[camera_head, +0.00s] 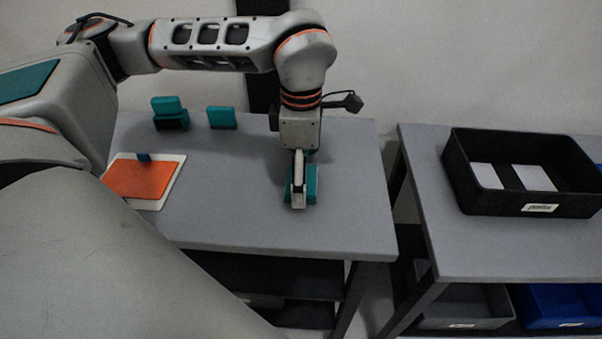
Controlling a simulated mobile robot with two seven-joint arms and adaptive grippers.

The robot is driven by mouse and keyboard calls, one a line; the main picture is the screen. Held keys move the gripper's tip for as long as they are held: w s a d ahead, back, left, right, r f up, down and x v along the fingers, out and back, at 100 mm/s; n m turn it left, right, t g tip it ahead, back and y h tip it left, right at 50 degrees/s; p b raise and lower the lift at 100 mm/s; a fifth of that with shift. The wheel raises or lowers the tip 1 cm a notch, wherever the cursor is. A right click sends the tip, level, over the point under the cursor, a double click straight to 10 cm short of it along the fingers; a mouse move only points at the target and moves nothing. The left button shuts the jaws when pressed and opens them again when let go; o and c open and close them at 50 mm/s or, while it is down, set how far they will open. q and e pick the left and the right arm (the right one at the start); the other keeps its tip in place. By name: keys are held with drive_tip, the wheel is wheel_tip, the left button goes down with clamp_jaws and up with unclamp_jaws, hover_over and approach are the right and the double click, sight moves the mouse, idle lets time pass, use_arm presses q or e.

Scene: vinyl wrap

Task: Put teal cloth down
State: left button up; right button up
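My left gripper (299,197) points straight down over the right part of the grey table (250,225). A teal piece, which looks like the teal cloth (311,184), shows on both sides of its fingers, low at the tabletop. The fingers line up in this view and cover the middle of the teal piece, so their opening is hidden. I cannot tell whether the piece rests on the table or hangs just above it. My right gripper is not in view.
A teal-topped block with a dark base (170,113) and a smaller teal block (222,118) stand at the table's back. An orange sheet on a white board (145,180) lies at left. A black bin (520,208) with pale cards stands on the right table (490,250). A gap separates the tables.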

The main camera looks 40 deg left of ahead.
use_arm(q)
wheel_tip(320, 180, up, 12)
drive_tip(key=p, duration=0.1)
drive_tip(key=shift+s, duration=0.1)
idle(0.8)
